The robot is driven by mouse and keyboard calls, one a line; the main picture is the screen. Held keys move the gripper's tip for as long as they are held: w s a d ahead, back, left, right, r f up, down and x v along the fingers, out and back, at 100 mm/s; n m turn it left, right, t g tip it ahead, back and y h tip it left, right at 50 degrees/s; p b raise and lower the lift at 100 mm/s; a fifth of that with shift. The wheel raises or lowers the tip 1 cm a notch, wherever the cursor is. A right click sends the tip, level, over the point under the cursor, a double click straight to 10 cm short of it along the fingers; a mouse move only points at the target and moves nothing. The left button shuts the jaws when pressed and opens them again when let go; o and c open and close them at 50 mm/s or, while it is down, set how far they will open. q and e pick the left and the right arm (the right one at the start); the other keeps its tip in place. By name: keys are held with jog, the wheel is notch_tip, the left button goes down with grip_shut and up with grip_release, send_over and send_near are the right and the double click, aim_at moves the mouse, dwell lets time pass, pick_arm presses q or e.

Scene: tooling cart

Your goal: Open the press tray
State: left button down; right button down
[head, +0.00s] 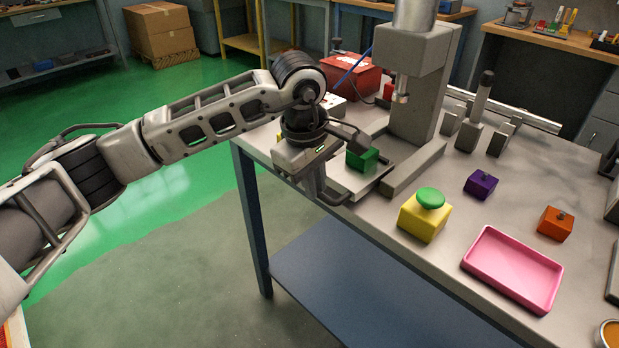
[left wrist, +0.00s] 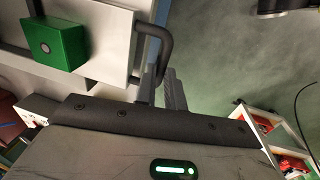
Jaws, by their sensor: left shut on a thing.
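The press (head: 412,85) stands on the bench, a grey column with a ram pointing down. Its pale tray (head: 350,180) lies low at the press's left side, with a green block (head: 362,159) on it. In the left wrist view the tray (left wrist: 112,55) carries the green block (left wrist: 55,45), and a dark bar handle (left wrist: 166,45) juts from its edge. My left gripper (head: 328,193) is at the tray's front end. Its fingers (left wrist: 172,92) are closed at the handle. The fingers partly hide the grip.
A yellow box with a green button (head: 424,216), a purple block (head: 481,184), an orange block (head: 555,223) and a pink tray (head: 513,268) stand on the bench to the right. A red box (head: 350,76) stands behind. Open floor lies left of the bench.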

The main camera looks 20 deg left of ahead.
pick_arm(q)
jog(key=c, duration=1.5)
grip_release()
jog(key=r, duration=0.5)
jog(key=s+a+r, duration=0.1)
jog(key=r, duration=0.4)
jog(key=s+r, duration=0.1)
jog(key=r, duration=0.4)
jog(key=shift+s+a+r, duration=0.15)
jog(key=shift+s+r, duration=0.1)
jog(key=shift+r, duration=0.15)
